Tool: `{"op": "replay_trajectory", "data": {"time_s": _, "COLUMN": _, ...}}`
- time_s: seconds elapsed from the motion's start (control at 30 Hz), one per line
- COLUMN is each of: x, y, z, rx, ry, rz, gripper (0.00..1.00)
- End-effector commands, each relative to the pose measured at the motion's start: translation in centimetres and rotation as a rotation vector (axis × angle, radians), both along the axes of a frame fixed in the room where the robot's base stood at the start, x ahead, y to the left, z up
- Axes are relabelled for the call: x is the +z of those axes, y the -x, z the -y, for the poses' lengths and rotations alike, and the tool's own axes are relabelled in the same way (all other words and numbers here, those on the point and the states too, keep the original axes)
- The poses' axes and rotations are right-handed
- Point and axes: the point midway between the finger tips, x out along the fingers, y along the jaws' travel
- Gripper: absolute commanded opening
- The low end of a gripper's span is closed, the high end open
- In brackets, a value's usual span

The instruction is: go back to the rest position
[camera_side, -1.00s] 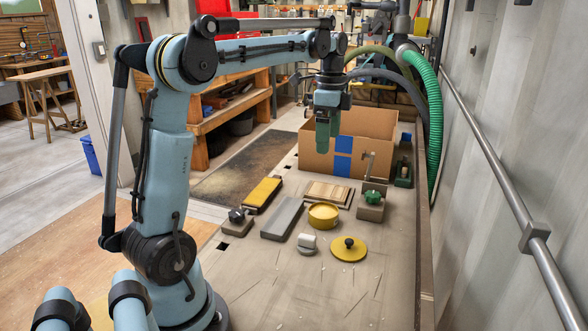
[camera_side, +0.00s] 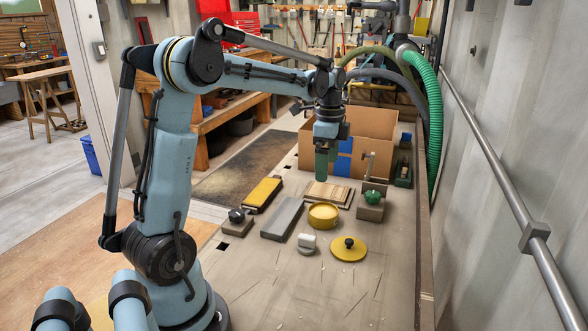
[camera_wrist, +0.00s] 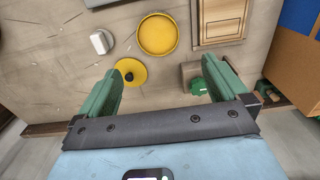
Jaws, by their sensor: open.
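My gripper (camera_side: 322,165) hangs above the far part of the bench in the side view, in front of the cardboard box and over the wooden panel. In the wrist view my gripper (camera_wrist: 163,92) has its two green fingers spread wide with nothing between them. Only bare bench and the things below show past the fingertips.
Below lie a yellow round tin (camera_side: 323,216), a yellow lid with a black knob (camera_side: 348,249), a white-grey block (camera_side: 307,244), a grey bar (camera_side: 283,218), a yellow-topped block (camera_side: 262,194), a wooden panel (camera_side: 328,193) and a green-knobbed block (camera_side: 371,205). The cardboard box (camera_side: 375,128) stands behind.

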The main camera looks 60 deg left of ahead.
Motion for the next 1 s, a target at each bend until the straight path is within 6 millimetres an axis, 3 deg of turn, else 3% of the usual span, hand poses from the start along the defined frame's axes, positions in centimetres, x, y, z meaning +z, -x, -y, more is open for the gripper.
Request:
{"op": "replay_trajectory", "data": {"time_s": 0.47, "x": 0.8, "y": 0.0, "z": 0.0, "rx": 0.0, "ry": 0.0, "rz": 0.0, "gripper": 1.0}}
{"op": "replay_trajectory", "data": {"time_s": 1.0, "x": 8.7, "y": 0.0, "z": 0.0, "rx": -0.001, "ry": 0.001, "rz": -0.001, "gripper": 1.0}}
